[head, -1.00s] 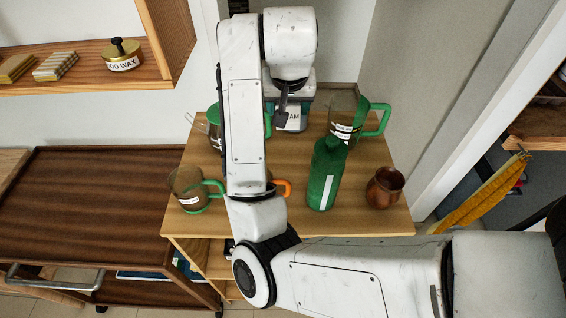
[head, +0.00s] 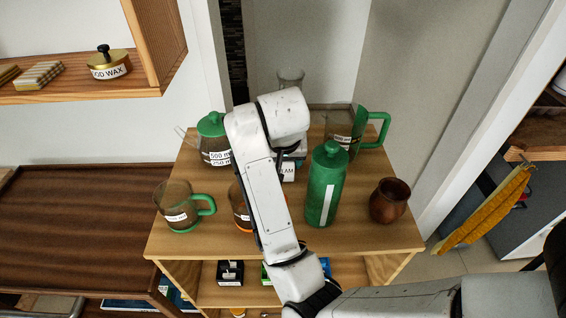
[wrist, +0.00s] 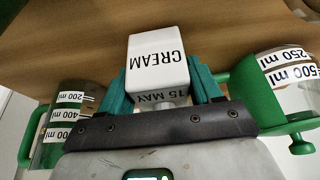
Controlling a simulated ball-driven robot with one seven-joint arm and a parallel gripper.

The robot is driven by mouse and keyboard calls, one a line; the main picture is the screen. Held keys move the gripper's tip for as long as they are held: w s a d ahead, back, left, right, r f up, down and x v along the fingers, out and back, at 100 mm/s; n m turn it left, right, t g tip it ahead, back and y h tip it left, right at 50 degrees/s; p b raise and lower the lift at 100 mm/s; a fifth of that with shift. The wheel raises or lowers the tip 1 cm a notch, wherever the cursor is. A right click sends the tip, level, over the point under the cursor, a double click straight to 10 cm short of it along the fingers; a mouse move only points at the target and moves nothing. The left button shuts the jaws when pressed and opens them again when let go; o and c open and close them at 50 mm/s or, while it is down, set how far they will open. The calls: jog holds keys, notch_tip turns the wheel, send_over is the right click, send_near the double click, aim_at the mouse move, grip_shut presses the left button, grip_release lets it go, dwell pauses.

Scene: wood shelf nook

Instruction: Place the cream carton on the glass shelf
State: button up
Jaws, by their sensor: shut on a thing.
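The cream carton (wrist: 160,62) is a small white box lettered CREAM and 15 MAY, upside down in the wrist view. My gripper (wrist: 160,88) is shut on it, with a teal finger on each side. In the head view, my arm's last links hide the gripper and most of the carton; only a white lettered part of the carton (head: 288,171) shows beside my arm, above or on the wooden cabinet top. I cannot tell whether it touches the wood. I cannot make out a glass shelf in these views.
Around the carton stand a green-lidded teapot (head: 212,138), green-handled jug (head: 342,130), green bottle (head: 325,185), brown pot (head: 388,201) and green-handled mug (head: 179,207). An orange-marked vessel (head: 240,208) is partly behind my arm. A clear glass vessel (head: 291,78) shows farther back. The dark left surface (head: 75,225) is bare.

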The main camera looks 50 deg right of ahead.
jog(key=shift+f, duration=0.25)
jog(key=o, duration=1.2)
